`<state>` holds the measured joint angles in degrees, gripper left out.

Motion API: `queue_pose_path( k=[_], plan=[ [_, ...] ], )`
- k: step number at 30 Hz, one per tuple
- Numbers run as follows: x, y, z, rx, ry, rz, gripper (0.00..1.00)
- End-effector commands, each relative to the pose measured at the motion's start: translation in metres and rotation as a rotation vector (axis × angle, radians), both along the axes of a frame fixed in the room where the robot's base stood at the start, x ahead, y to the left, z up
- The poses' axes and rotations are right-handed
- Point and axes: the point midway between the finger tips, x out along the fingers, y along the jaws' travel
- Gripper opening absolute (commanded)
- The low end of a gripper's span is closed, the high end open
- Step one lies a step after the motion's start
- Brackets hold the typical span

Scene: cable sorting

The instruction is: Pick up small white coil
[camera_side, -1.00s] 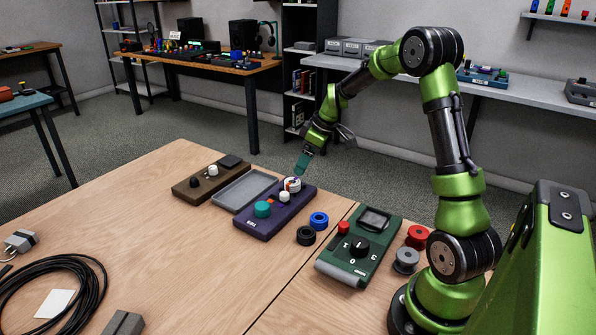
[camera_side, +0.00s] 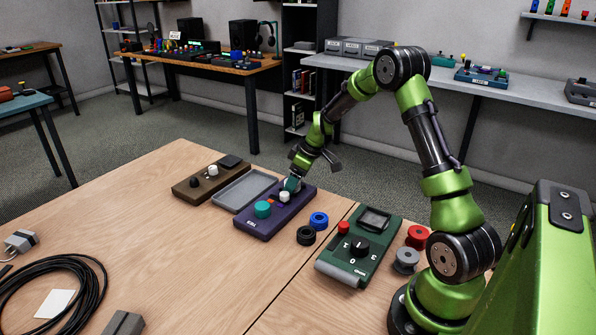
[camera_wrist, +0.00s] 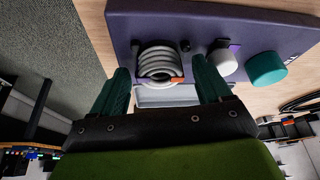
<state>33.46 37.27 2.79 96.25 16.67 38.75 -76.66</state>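The small white coil (camera_wrist: 159,64) sits on the purple board, near one end of it. In the wrist view it lies between and just beyond the two teal fingertips of my gripper (camera_wrist: 163,82), which are spread apart. In the side view my gripper (camera_side: 291,183) is down at the far end of the purple board (camera_side: 262,225) and hides most of the coil. I cannot tell whether the fingers touch it.
On the purple board, close to the coil, are a white knob (camera_side: 284,197) and a teal knob (camera_side: 263,209). A grey tray (camera_side: 238,204) lies to the left. Blue (camera_side: 319,220) and black (camera_side: 306,235) rings and a green control box (camera_side: 360,247) are to the right.

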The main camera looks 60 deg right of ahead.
Motion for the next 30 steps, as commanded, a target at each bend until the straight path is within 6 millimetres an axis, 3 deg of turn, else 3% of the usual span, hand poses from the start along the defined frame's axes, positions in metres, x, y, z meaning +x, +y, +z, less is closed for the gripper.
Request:
queue_pose_path(
  k=[1,12,22,30],
  plan=[
    [0.0,0.0,0.0,0.0,0.0,0.0,0.69],
    [0.0,0.0,0.001,0.0,0.0,0.0,0.14],
    [0.0,0.0,0.007,-0.002,-0.003,0.001,0.14],
    [-0.005,0.001,0.039,-0.001,-0.001,0.0,0.14]
  ],
)
